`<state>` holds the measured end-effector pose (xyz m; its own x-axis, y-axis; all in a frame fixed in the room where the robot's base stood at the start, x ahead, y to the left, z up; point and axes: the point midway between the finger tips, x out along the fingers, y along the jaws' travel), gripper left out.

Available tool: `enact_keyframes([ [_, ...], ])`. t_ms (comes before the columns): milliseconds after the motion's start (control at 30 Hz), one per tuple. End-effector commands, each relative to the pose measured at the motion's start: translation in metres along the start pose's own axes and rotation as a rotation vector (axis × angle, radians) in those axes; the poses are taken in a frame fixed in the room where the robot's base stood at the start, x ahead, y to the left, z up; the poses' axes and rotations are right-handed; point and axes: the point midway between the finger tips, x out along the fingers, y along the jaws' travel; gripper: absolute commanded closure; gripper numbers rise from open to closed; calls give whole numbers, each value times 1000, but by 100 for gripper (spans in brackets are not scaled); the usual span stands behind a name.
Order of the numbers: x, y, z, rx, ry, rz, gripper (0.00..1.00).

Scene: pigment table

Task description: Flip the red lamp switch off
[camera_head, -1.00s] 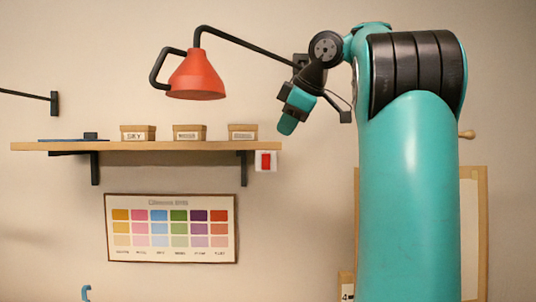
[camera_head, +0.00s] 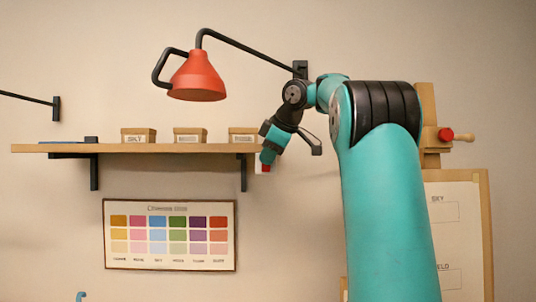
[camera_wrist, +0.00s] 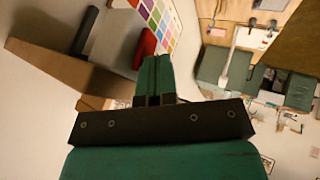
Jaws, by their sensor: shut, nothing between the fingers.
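The red lamp switch (camera_head: 265,169) is on the wall under the right end of the shelf. My gripper (camera_head: 267,157) is in front of it and hides most of its white plate. In the wrist view the red rocker (camera_wrist: 146,46) stands just beyond and left of my green fingertips (camera_wrist: 155,75). The fingers are shut with nothing between them. I cannot tell whether they touch the rocker. The red lamp (camera_head: 197,78) hangs from a black arm above the shelf.
The wooden shelf (camera_head: 110,148) ends just left of my gripper, with a black bracket (camera_head: 243,174) below and labelled boxes (camera_head: 190,135) on top. A colour chart (camera_head: 169,263) hangs below. A wooden easel (camera_head: 484,230) stands right, behind my arm.

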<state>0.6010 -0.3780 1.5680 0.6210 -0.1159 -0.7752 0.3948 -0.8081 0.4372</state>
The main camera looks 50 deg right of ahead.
Motion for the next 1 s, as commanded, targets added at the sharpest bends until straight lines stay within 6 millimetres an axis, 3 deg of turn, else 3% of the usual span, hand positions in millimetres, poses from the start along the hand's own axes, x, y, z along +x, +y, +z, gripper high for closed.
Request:
enact_keyframes([
  [600, 1, 8, -1, 0, 1, 2, 100],
  [1000, -12, 15, -9, 1, 2, 4, 100],
])
